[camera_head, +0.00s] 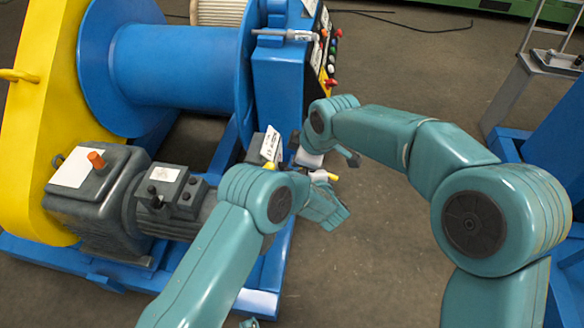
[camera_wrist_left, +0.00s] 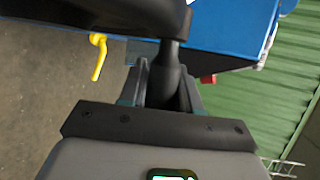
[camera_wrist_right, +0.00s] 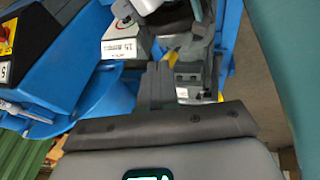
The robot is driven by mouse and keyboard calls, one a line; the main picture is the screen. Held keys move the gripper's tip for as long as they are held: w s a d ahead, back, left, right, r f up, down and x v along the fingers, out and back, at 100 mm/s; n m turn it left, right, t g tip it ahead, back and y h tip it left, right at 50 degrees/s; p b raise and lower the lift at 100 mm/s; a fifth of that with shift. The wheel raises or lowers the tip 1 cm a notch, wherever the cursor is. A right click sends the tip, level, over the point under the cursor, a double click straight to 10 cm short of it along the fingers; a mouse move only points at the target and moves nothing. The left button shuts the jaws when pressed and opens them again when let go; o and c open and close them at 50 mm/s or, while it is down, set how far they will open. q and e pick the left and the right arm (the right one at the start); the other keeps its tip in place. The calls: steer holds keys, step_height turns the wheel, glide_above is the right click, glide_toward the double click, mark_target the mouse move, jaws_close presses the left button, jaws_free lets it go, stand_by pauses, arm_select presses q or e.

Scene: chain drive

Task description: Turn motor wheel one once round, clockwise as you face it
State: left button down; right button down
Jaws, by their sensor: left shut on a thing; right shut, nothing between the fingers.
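In the left wrist view a dark rounded part (camera_wrist_left: 95,14) spans the top, with a dark post (camera_wrist_left: 168,60) standing out from it. It looks like a wheel's rim and crank handle; no full wheel face shows. My left gripper (camera_wrist_left: 165,92) is shut on that post. In the head view the wheel cannot be made out, and my left forearm covers the motor's end. My right gripper (camera_wrist_right: 158,85) is shut and empty, close to my left arm and a white label plate (camera_wrist_right: 121,48). The grey motor and gearbox (camera_head: 95,205) stand left of my left arm.
A blue winch drum (camera_head: 180,65) and yellow guard (camera_head: 38,120) stand behind the motor. A control box (camera_head: 278,80) with buttons is at the drum's right. A yellow lever (camera_wrist_left: 99,55) is near my left gripper. Bare floor (camera_head: 400,65) lies to the right.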

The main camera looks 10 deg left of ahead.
arm_select(q)
steer(key=shift+s+f, duration=0.35)
steer(key=shift+f, duration=0.3)
arm_select(e)
steer(key=w+d+x, duration=0.1)
steer(key=w+x, duration=0.1)
steer(key=x, duration=1)
steer(key=shift+f, duration=0.2)
steer(key=shift+w, duration=0.15)
arm_select(q)
steer(key=c, duration=0.9)
jaws_free()
steer(key=shift+w+r, duration=0.1)
arm_select(e)
steer(key=shift+w+f, duration=0.45)
steer(key=shift+w, duration=0.2)
arm_select(q)
steer(key=shift+w+r, duration=0.1)
steer(key=shift+r, duration=0.1)
arm_select(e)
steer(key=shift+a, duration=0.1)
